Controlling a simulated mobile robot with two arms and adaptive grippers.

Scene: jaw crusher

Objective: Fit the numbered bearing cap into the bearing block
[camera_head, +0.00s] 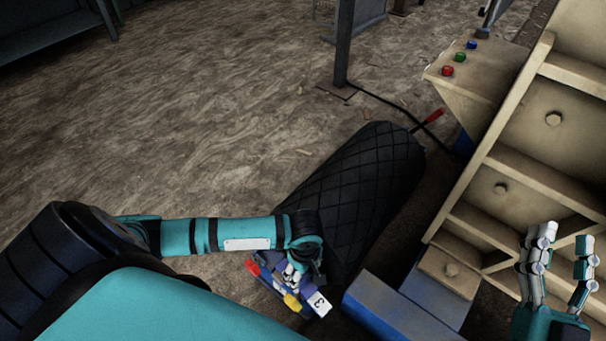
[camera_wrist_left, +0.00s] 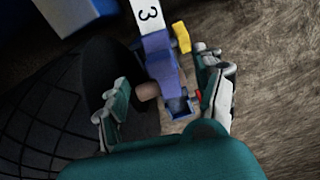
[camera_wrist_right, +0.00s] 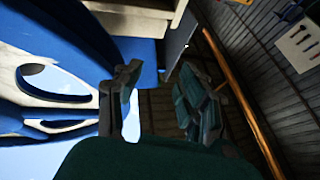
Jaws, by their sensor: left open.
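A small blue part with a white tag numbered 3, apparently the bearing cap (camera_head: 319,302), is at the bottom middle of the head view. In the left wrist view the cap (camera_wrist_left: 160,60) lies between the fingers, partly hidden low down. My left gripper (camera_head: 292,270) is over this part; in its wrist view the fingers (camera_wrist_left: 163,95) are spread on either side of it. My right gripper (camera_head: 562,258) is open and empty, in front of the beige machine. I cannot make out the bearing block for certain.
A black quilted roll (camera_head: 365,180) lies beside my left gripper. Blue blocks (camera_head: 395,310) stand to its right. The ribbed beige machine (camera_head: 555,120) fills the right side, with a button panel (camera_head: 468,85). A large blue part with openings (camera_wrist_right: 60,50) shows left of my right gripper. The floor (camera_head: 230,110) is open.

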